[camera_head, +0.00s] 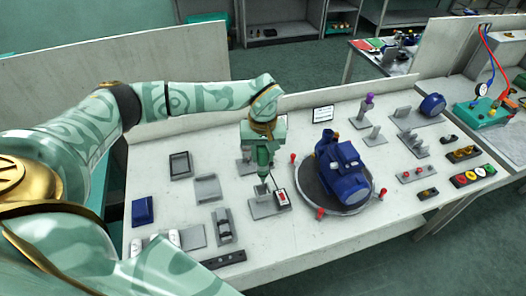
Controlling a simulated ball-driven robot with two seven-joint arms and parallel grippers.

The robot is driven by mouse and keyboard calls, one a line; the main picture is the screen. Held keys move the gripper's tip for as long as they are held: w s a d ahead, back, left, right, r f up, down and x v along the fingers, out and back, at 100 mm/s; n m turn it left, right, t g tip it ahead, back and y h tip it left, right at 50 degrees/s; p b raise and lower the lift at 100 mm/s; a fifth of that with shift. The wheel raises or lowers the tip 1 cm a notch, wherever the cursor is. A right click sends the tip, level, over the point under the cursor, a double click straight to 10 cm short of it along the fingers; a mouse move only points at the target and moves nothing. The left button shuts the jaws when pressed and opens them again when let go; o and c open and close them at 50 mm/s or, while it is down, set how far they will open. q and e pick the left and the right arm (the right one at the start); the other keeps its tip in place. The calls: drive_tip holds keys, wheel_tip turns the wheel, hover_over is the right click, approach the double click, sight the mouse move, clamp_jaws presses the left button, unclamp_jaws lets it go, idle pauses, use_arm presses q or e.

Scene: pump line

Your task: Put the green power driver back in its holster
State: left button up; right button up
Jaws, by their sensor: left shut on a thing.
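In the head view my left arm reaches in from the left. Its gripper (263,135) is shut on the green power driver (262,157), which hangs roughly upright with its narrow end pointing down. The driver is above the middle of the workbench, over a small grey fixture (262,208) that carries a red and white item. Grey upright pieces (245,167) stand just behind and left of the driver, partly hidden by it. I cannot tell for sure which grey fixture is the holster, or whether the driver touches it. My right gripper is out of view.
A blue pump (341,168) sits on a round dark turntable with red knobs, close right of the driver. The white bench (310,238) holds grey trays, a blue box (142,211) and a small sign (323,114). The front middle is clear.

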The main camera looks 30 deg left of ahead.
use_arm(q)
drive_tip(key=b, duration=0.2)
hover_over(263, 178)
drive_tip(key=w, duration=0.1)
drive_tip(key=shift+a+f, duration=0.15)
drive_tip(key=shift+f, duration=0.95)
drive_tip(key=shift+a+f, duration=0.15)
drive_tip(key=shift+f, duration=0.9)
drive_tip(key=shift+f+b, duration=0.3)
drive_tip(key=shift+f, duration=0.45)
drive_tip(key=shift+f+b, duration=1.65)
drive_tip(key=shift+f, duration=1.25)
drive_tip(key=o, duration=1.1)
drive_tip(key=shift+r, duration=0.1)
